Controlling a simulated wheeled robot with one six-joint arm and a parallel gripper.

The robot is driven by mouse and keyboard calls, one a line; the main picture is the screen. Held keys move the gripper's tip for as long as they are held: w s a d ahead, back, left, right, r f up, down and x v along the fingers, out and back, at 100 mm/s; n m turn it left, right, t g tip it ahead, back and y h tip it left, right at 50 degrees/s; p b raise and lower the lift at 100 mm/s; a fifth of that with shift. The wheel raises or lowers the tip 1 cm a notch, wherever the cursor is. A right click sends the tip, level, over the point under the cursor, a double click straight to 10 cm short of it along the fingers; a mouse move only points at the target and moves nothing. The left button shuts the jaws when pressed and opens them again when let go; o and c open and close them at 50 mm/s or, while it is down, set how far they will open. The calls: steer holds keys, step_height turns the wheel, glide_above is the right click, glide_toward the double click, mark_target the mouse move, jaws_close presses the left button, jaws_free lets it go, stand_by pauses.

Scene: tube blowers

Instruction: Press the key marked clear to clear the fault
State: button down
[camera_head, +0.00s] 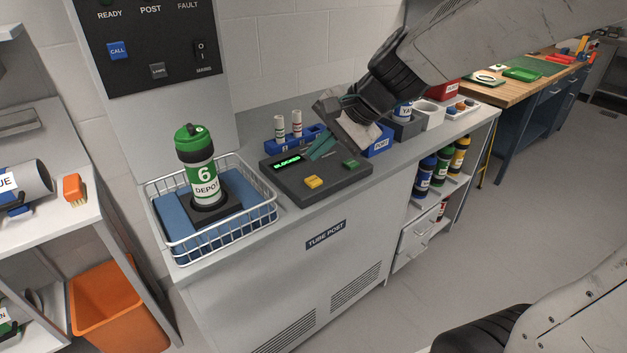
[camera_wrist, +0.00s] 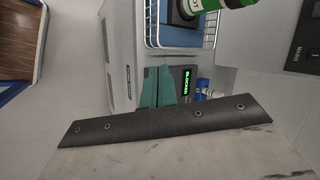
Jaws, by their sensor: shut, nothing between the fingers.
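A dark console (camera_head: 298,190) lies on the counter with a lit green display (camera_head: 288,163). The display also shows in the wrist view (camera_wrist: 187,82) and seems to read "BLOCKED". The fingers also show in the wrist view (camera_wrist: 155,88). I cannot tell whether they touch the console; they hide part of its top.
A wire basket (camera_head: 222,233) with a green-capped tube (camera_head: 203,170) stands left of the console. A blue rack (camera_head: 290,145) with small vials is behind it. A blue block (camera_head: 379,142) and a white cup (camera_head: 428,113) stand to the right. The counter's front edge is clear.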

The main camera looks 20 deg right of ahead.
steer(key=w+d+f+m+t, duration=0.25)
steer(key=w+m, duration=0.35)
steer(key=w, duration=0.3)
steer(key=m+h, duration=0.1)
steer(key=m, duration=0.4)
glide_above(317, 181)
steer(key=shift+t, duration=0.35)
step_height(317, 181, down, 5)
steer(key=shift+r, duration=0.2)
steer(key=shift+f, duration=4.4)
steer(key=shift+f, duration=0.1)
steer(key=shift+f, duration=0.3)
